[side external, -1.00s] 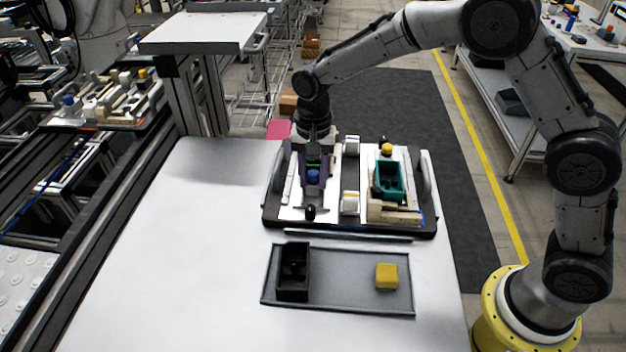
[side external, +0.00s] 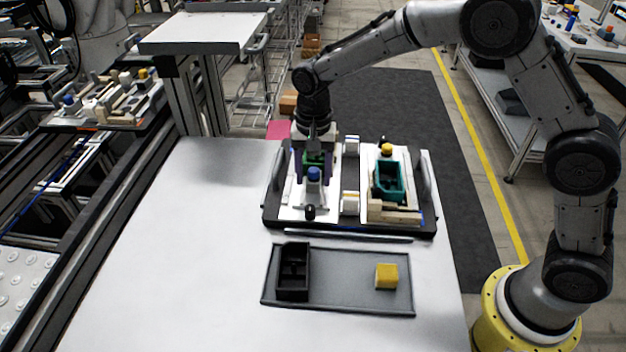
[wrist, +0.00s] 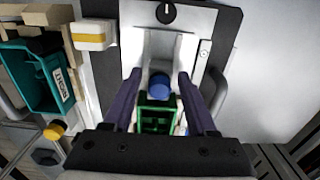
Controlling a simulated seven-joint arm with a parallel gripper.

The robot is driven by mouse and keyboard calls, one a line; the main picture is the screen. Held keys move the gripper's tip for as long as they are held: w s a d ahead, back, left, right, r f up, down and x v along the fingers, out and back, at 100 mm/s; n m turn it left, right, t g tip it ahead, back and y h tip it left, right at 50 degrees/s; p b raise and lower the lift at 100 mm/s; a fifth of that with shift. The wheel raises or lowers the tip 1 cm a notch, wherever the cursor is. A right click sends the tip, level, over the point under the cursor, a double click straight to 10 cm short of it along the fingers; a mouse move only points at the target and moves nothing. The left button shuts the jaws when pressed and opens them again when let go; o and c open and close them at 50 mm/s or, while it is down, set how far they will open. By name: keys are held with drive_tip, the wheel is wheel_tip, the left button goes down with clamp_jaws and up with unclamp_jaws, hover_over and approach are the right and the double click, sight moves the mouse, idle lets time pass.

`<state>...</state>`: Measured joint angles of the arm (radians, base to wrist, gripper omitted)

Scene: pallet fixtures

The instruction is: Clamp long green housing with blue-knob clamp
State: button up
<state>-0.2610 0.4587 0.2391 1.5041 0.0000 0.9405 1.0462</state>
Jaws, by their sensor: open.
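The green housing (wrist: 157,115) is an open-topped box with inner walls, seated in the left half of the pallet in the side view (side external: 315,159). The blue-knob clamp (wrist: 159,86) stands at one end of the housing; its knob also shows in the side view (side external: 313,174). My gripper (wrist: 160,76) is open, with its purple fingers spread to either side of the housing and knob. The gripper in the side view (side external: 314,166) points down over this fixture. Part of the housing is hidden by the gripper body in the wrist view. I cannot tell whether the clamp touches the housing.
A teal housing (side external: 389,182) with a yellow knob (side external: 386,148) sits in the pallet's right half. White blocks (side external: 350,202) stand between the halves. In front, a grey tray (side external: 340,285) holds a black bin (side external: 293,272) and a yellow block (side external: 386,276). The table's left side is clear.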

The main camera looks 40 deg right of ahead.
drive_tip(key=shift+r, duration=3.85)
drive_tip(key=shift+d+r, duration=0.15)
drive_tip(key=shift+d, duration=0.05)
drive_tip(key=s+d+r+t, duration=0.2)
drive_tip(key=s+d+r, duration=0.2)
drive_tip(key=s+r, duration=0.3)
drive_tip(key=s+d+r+t, duration=0.2)
drive_tip(key=s+d+r, duration=0.3)
drive_tip(key=s+r, duration=0.25)
drive_tip(key=s+d+f+n, duration=0.1)
drive_tip(key=s+f+n, duration=0.2)
drive_tip(key=s, duration=0.4)
drive_tip(key=s+d+f+n+t, duration=0.1)
drive_tip(key=s+f+n, duration=0.3)
drive_tip(key=s+n, duration=0.2)
drive_tip(key=shift+s+d+f+t, duration=0.2)
drive_tip(key=shift+s+d+t, duration=0.15)
drive_tip(key=shift+s, duration=0.6)
